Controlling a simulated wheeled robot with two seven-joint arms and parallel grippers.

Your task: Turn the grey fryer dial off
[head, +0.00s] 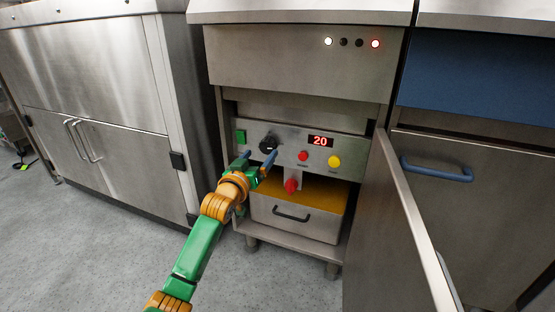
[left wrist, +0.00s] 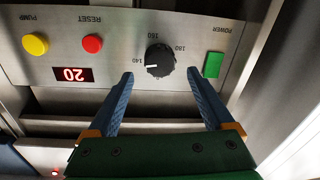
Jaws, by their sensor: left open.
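The dark grey fryer dial (head: 268,143) is on the steel control panel (head: 345,147), right of a green power switch (head: 241,136). In the left wrist view, which is upside down, the dial (left wrist: 159,61) has a white pointer mark toward the left, just below the 140 mark. My left gripper (head: 259,157) is open in front of the dial, slightly below it in the head view. In the wrist view its blue fingers (left wrist: 160,74) point at the dial, one on each side, apparently not touching it. My right gripper is out of view.
A display (head: 320,141) reads 20, with a red reset button (head: 303,155) and yellow pump button (head: 334,161) near it. A red handle (head: 291,186) hangs below the panel. A drawer-like box (head: 300,216) sits underneath. An open cabinet door (head: 392,230) juts out at right.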

